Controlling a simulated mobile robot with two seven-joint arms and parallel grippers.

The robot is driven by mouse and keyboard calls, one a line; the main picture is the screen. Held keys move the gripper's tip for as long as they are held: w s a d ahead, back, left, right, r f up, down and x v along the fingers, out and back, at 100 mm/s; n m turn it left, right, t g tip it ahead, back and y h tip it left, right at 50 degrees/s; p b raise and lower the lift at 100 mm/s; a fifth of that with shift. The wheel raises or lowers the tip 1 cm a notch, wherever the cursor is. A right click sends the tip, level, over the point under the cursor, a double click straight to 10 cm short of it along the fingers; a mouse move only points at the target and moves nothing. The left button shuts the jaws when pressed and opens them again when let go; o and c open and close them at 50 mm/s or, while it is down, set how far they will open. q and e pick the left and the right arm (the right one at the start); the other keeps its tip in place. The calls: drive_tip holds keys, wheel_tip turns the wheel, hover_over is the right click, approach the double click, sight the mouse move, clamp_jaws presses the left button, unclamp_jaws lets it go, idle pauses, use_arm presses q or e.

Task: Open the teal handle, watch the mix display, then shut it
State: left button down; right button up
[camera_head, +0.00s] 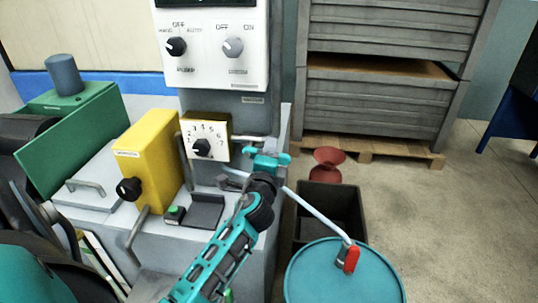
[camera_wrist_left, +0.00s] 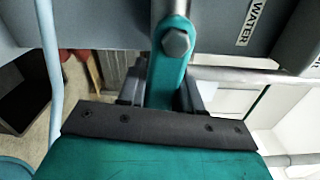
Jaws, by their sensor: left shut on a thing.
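The teal handle (camera_head: 268,160) sits on a pipe at the right side of the grinder. In the left wrist view the teal handle (camera_wrist_left: 170,72) runs down from a bolt head into my jaws, beside a "WATER" label. My left gripper (camera_head: 264,178) is shut on its lower end; its jaws also show in the left wrist view (camera_wrist_left: 162,97). The mix display cannot be made out for sure; a dark strip (camera_head: 205,3) on the white control panel is cut off by the top edge. My right gripper is not in view.
A yellow box (camera_head: 148,160) with a black knob and a numbered dial (camera_head: 205,142) stand left of the handle. A pale pipe runs down right to a red-tipped end over a teal drum lid (camera_head: 325,280). A dark bin (camera_head: 335,208) stands behind it. Open floor lies right.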

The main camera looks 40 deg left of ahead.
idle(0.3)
use_arm(q)
drive_tip(key=c, duration=0.8)
unclamp_jaws()
drive_tip(key=shift+c, duration=0.2)
drive_tip(key=shift+r, duration=0.1)
drive_tip(key=shift+s, duration=0.15)
